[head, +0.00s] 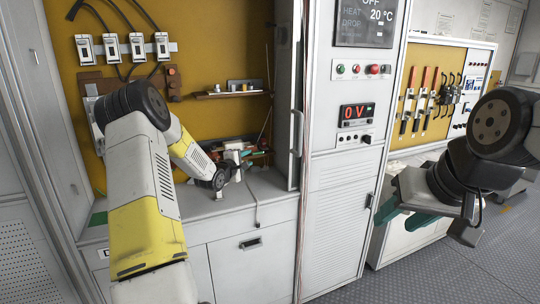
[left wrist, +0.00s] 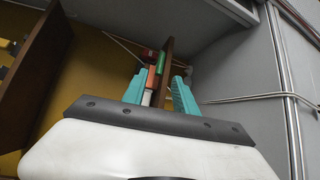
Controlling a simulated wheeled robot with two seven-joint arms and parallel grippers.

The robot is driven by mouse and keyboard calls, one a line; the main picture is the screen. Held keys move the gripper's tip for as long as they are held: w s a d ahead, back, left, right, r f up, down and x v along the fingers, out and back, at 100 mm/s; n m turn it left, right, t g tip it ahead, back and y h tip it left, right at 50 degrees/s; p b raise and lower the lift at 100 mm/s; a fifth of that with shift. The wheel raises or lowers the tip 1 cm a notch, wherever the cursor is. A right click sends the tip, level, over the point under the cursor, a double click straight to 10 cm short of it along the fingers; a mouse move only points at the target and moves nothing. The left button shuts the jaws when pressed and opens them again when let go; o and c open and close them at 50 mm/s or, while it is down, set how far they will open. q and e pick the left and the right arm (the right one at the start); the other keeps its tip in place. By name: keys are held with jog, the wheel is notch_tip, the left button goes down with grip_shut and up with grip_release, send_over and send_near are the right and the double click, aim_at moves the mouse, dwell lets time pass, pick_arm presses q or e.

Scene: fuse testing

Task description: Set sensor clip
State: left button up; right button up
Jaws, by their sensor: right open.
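My left gripper (head: 236,172) reaches into the yellow-backed cabinet, low over the counter, beside a small cluster of coloured parts (head: 245,153). In the left wrist view its two teal fingers (left wrist: 159,90) stand apart. Between and beyond them show an orange-red piece (left wrist: 151,77), a white piece (left wrist: 147,97), a green piece (left wrist: 161,63) and a brown board (left wrist: 168,58). Whether the fingers press on any of these I cannot tell. I cannot make out which piece is the sensor clip. My right gripper (head: 402,208) is open at the right, with teal fingers, away from the cabinet.
A brown shelf (head: 232,94) with small parts is fixed above the left gripper. Several clamps (head: 111,47) with black cables hang on the yellow panel. A tall grey cabinet with a red 0 V display (head: 357,112) stands right of the alcove. The counter's front (head: 262,210) is mostly clear.

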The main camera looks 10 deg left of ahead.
aim_at(255, 154)
pick_arm(q)
jog(key=x, duration=0.7)
jog(key=shift+w, duration=0.15)
jog(key=shift+c, duration=0.2)
grip_shut()
